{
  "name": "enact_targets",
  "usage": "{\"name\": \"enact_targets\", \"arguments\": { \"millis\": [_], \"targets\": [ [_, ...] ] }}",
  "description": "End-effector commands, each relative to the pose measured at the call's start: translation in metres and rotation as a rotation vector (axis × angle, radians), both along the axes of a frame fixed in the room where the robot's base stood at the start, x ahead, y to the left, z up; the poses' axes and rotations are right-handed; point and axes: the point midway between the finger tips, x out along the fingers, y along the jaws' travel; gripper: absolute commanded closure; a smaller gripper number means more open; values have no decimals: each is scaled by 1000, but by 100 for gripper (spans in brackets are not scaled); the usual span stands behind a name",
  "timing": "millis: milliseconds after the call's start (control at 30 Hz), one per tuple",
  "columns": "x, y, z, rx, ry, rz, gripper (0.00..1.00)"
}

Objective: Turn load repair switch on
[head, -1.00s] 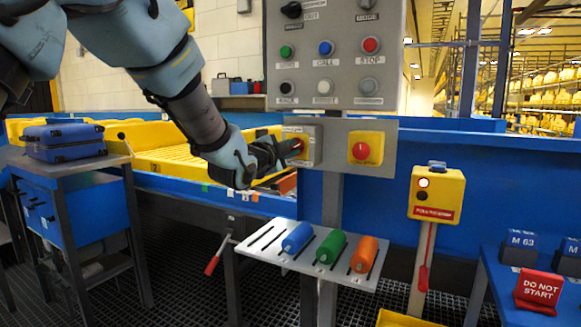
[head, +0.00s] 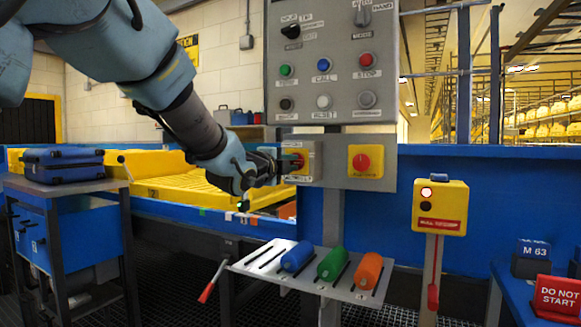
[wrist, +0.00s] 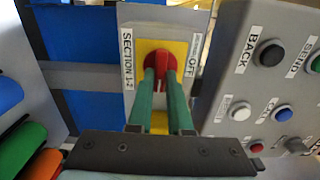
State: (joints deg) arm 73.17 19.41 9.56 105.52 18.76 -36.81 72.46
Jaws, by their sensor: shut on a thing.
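A red rotary knob (wrist: 160,66) on a yellow plate sits on a grey box with a "SECTION 1-2" label and an "OFF" label in the wrist view. It is partly hidden by my gripper (wrist: 168,80), whose two green fingers are shut on it. In the head view my gripper (head: 284,166) reaches this knob (head: 300,162) from the left. I cannot read a "load repair" label on either.
A grey button panel (head: 330,85) with coloured buttons and selectors stands just above. Below is a shelf (head: 248,262) with blue, green and orange cylinders. A yellow box (head: 440,207) with a lit lamp stands right, near a red "DO NOT START" sign (head: 556,294).

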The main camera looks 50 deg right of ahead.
Motion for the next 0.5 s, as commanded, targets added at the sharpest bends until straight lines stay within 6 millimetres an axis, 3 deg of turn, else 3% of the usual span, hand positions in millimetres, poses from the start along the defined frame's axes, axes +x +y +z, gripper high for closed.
{"name": "enact_targets", "arguments": {
  "millis": [233, 267, 500],
  "targets": [
    [-1, 0, -1, 3, -1, -1, 100],
    [-1, 0, -1, 3, 0, -1, 79],
    [0, 0, -1, 1, 0, -1, 52]
  ]
}}
